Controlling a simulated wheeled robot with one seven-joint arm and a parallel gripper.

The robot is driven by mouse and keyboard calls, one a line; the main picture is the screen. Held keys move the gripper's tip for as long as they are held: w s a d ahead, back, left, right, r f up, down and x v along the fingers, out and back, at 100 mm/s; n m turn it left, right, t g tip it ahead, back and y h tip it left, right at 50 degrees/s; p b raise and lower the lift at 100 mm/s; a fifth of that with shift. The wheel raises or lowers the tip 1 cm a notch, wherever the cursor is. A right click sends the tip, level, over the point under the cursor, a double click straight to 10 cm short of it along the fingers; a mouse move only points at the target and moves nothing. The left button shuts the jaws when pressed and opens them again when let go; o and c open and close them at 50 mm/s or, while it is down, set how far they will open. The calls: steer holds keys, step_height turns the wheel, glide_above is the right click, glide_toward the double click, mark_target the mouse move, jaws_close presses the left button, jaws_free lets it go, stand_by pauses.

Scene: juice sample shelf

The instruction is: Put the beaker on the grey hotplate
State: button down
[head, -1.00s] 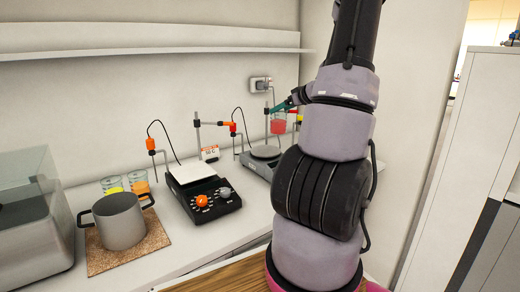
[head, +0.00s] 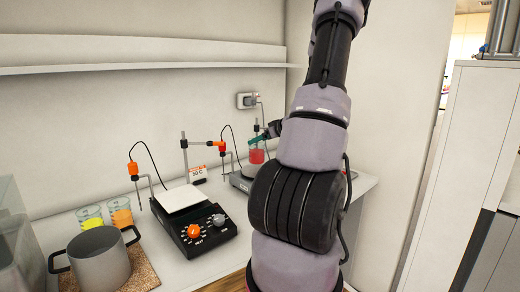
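The beaker (head: 257,155) holds red liquid and stands upright at the left edge of my arm. My gripper (head: 263,138), with teal fingers, is at the beaker's upper part and appears shut on it; the fingertips are small and partly hidden. The grey hotplate (head: 240,181) is at the back right of the counter, its right part hidden by my arm. The beaker is over the hotplate's plate, low and close to it; I cannot tell whether its base touches.
Stands with orange-and-black clamps (head: 133,170) rise nearby. A pot (head: 99,262) on a cork mat and two beakers (head: 120,212) are at left.

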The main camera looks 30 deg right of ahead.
steer(key=shift+f, duration=1.55)
steer(key=shift+f, duration=0.1)
jaws_free()
steer(key=v, duration=1.2)
step_height(320, 180, up, 14)
steer(key=m+g+h, duration=0.2)
steer(key=m+h, duration=0.2)
steer(key=h, duration=0.3)
glide_above(263, 146)
steer(key=s+a, duration=0.7)
steer(key=s, duration=0.1)
steer(key=s+a+r+m+g+y, duration=0.1)
steer(key=s+a+r+y, duration=0.1)
steer(key=s+a, duration=0.6)
steer(key=s+a+r+m+g+y, duration=0.1)
steer(key=s+a+y, duration=0.3)
steer(key=s+a, duration=0.5)
steer(key=a+g, duration=0.1)
steer(key=a, duration=0.5)
steer(key=shift+s+a+r+y, duration=0.25)
steer(key=shift+a+r+y, duration=0.15)
